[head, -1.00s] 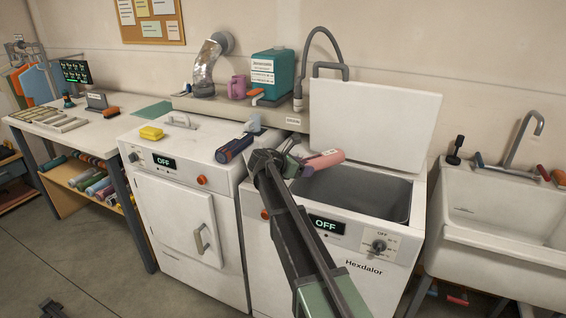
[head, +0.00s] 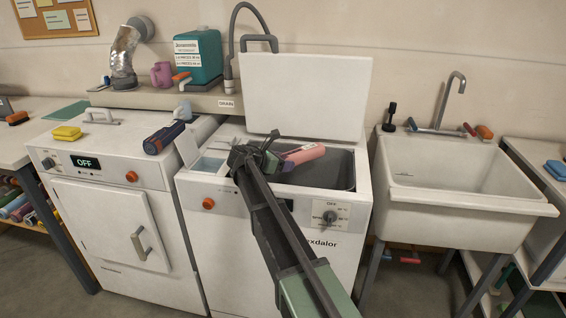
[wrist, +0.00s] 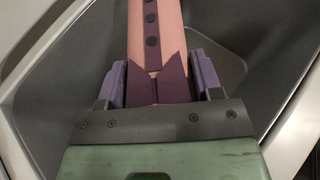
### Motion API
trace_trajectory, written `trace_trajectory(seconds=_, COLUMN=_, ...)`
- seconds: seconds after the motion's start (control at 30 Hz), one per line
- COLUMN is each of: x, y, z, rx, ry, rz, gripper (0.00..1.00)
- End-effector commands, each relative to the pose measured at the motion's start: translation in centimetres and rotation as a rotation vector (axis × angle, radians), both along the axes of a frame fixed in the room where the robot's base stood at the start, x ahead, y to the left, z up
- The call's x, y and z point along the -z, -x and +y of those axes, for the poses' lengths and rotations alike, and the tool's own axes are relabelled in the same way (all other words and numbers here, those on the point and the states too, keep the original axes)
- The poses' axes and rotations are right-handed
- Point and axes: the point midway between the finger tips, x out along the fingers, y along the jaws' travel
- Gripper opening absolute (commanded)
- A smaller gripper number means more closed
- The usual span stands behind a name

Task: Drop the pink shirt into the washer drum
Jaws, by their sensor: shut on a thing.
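The rolled pink shirt (head: 302,154) has a dark purple collar and dark buttons. My gripper (head: 268,150) is shut on it at the collar end, and the shirt points to the right over the washer opening. In the wrist view the shirt (wrist: 156,38) lies between the two purple fingers (wrist: 158,85), with the grey drum wall behind and below it. The white washer (head: 235,225) has its lid (head: 308,95) raised. The grey drum (head: 335,178) shows to the right of the shirt; its floor is hidden.
A dryer (head: 105,225) stands left, with a yellow sponge (head: 67,132) and a dark blue roll (head: 164,137) on top. A detergent drawer (head: 207,165) is open beside my gripper. A sink (head: 460,210) stands right. The raised lid borders the opening at the back.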

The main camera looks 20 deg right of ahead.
Motion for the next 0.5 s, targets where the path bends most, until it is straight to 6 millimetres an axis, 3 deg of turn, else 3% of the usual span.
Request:
trace_trajectory(seconds=0.03, x=1.02, y=0.0, z=0.0, rx=0.0, ry=0.0, rz=0.0, gripper=0.32)
trace_trajectory(seconds=0.3, x=0.88, y=0.0, z=0.0, rx=0.0, ry=0.0, rz=0.0, gripper=0.32)
trace_trajectory(seconds=0.33, x=0.88, y=0.0, z=0.0, rx=0.0, ry=0.0, rz=0.0, gripper=0.61)
trace_trajectory(seconds=0.5, x=0.88, y=0.0, z=0.0, rx=0.0, ry=0.0, rz=0.0, gripper=0.87)
